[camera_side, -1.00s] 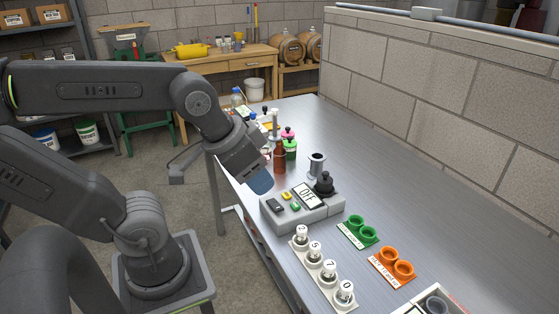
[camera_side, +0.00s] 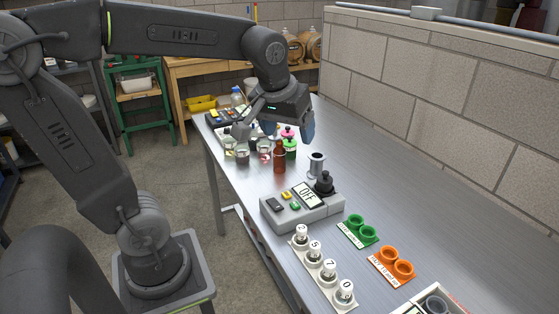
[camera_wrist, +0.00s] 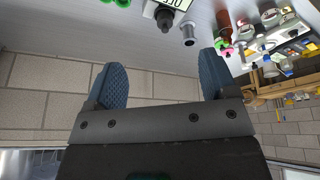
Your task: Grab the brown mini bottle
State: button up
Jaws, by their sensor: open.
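The brown mini bottle (camera_side: 279,158) stands upright on the steel bench in the side view, left of the metal spool. It also shows near the top right of the wrist view (camera_wrist: 223,20), outside the span between the fingers. My gripper (camera_side: 304,128) is above and behind the bottle in the side view, with one blue fingertip visible, apart from it. In the wrist view my gripper's blue fingers are wide apart with nothing between them, facing the block wall.
A metal spool (camera_side: 316,164) and a scale (camera_side: 300,207) with a black weight stand near the bottle. The block wall (camera_side: 430,90) bounds the bench on the right.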

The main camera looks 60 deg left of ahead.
jog(key=w+a+f+n+g+y, duration=0.1)
jog(key=w+a+f+n+g, duration=0.1)
jog(key=w+a+n, duration=0.55)
jog(key=n+g+y, duration=0.1)
jog(key=n+g, duration=0.3)
jog(key=n, duration=0.5)
send_over(278, 149)
jog(key=w+d, duration=0.3)
notch_tip(278, 149, down, 10)
jog(key=x, duration=0.8)
jog(key=shift+a, duration=0.15)
jog(key=shift+d+x, duration=0.1)
jog(key=shift+x, duration=1.4)
jog(key=shift+d+x, duration=0.15)
jog(key=shift+x, duration=1.4)
jog(key=shift+w, duration=0.15)
jog(key=c, duration=1.1)
jog(key=shift+r, duration=0.1)
